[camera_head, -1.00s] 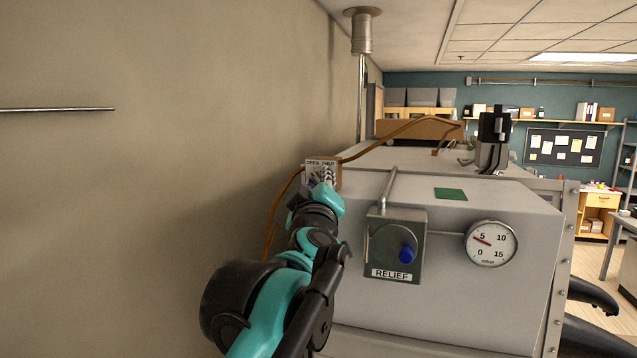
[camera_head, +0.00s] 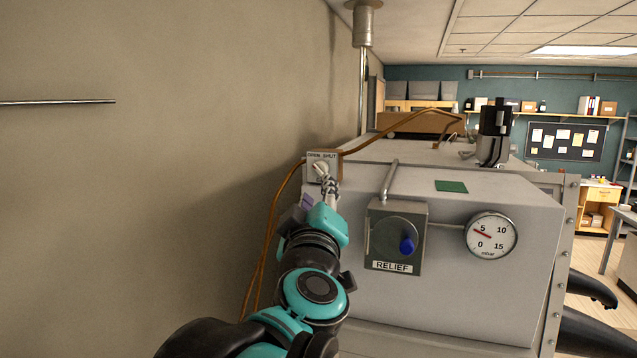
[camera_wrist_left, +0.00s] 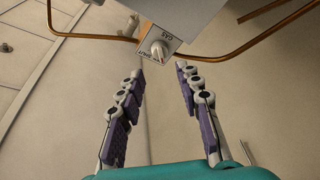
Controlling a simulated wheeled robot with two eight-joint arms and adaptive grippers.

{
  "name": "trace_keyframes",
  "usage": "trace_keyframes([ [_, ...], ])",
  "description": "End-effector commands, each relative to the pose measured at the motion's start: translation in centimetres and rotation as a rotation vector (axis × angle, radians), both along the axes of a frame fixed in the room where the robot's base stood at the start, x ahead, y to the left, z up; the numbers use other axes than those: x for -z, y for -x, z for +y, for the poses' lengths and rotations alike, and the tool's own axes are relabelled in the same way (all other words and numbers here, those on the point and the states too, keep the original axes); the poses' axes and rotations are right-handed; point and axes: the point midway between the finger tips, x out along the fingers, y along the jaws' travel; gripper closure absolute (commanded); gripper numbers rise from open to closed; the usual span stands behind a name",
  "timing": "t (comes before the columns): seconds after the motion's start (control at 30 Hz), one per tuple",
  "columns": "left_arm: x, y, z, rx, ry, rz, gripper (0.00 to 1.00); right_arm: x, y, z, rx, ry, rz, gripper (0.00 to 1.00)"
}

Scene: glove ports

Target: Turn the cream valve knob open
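The cream valve knob (camera_head: 320,169) sits on a small plate marked OPEN and SHUT (camera_head: 323,156), at the upper left corner of the grey box in the head view. In the left wrist view the knob (camera_wrist_left: 157,50) is on the plate just beyond the fingertips, also marked GAS. Which mark the knob points to is too small to tell. My left gripper (camera_head: 318,193) is just below and in front of the knob. In the left wrist view the gripper (camera_wrist_left: 159,72) is open and empty, its purple-padded fingers apart and not around the knob. My right gripper is not in view.
A brown tube (camera_head: 274,225) runs beside the plate along the beige wall (camera_head: 150,190). To the right, the box carries a RELIEF unit with a blue knob (camera_head: 407,245) and a round gauge (camera_head: 491,234). Black gloves (camera_head: 595,290) stick out at the right.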

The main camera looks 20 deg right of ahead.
Motion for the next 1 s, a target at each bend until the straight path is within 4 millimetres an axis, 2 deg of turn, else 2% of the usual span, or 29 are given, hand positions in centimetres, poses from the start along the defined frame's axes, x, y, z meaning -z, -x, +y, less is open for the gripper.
trace_keyframes([
  [0.1, 0.3, 1.7, 0.5, 0.001, 0.0, -0.001, 0.65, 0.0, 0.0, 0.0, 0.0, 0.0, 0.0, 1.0],
  [0.2, 0.4, 2.4, 0.7, 0.0, 0.0, 0.0, 0.65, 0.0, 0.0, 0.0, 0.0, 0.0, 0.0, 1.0],
  [0.57, 0.5, 2.6, 0.9, -0.001, -0.001, -0.001, 0.65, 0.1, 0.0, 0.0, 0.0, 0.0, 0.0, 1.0],
  [0.67, 1.8, 2.5, 1.2, 0.007, -0.014, -0.008, 0.65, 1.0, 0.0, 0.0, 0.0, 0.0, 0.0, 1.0],
  [0.77, 5.5, 2.3, 2.0, 0.037, -0.057, -0.024, 0.65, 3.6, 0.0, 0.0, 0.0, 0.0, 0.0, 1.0],
  [0.83, 9.6, 2.2, 2.8, 0.07, -0.111, -0.034, 0.65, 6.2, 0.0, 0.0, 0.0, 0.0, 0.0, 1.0],
  [0.97, 19.2, 2.3, 4.8, 0.134, -0.244, -0.021, 0.65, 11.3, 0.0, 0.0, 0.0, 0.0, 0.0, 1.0],
  [1.0, 22.4, 2.4, 5.6, 0.151, -0.287, -0.008, 0.65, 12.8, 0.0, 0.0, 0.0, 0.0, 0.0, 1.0],
])
